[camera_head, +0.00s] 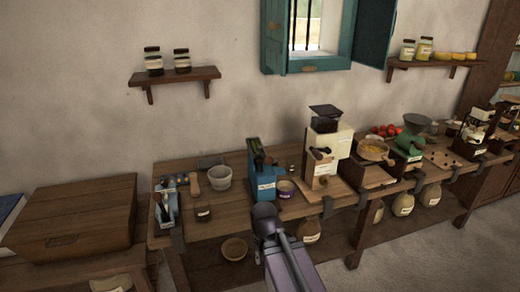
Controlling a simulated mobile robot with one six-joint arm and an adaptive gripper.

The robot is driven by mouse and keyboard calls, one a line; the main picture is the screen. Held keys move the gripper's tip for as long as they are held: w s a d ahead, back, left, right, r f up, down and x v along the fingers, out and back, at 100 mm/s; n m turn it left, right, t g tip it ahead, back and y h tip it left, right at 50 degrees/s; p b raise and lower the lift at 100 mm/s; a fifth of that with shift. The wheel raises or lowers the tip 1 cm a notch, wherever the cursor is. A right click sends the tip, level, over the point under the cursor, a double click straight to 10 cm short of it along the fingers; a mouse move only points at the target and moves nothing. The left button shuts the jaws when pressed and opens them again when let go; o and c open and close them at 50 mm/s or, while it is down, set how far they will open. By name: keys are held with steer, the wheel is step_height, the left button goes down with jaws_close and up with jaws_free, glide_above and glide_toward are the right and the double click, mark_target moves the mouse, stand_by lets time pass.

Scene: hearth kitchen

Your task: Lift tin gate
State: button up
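A blue upright device (263,180) with a dark open top and a white label stands on the wooden workbench (231,211). I cannot make out which part of it, or of the nearby devices, is a tin gate. My arm reaches up from the bottom of the picture. My gripper (264,211) is at the bench's front edge, just below the blue device in the picture. I see it from behind and its fingers are hidden, so contact and opening cannot be told.
A stone mortar (220,178) and blue tool caddy (166,206) are left. A green grinder (411,138) stands farther right. A large wooden box (75,217) is far left.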

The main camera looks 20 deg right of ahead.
step_height(320, 180, up, 15)
steer(key=p, duration=1.4)
steer(key=shift+p, duration=0.3)
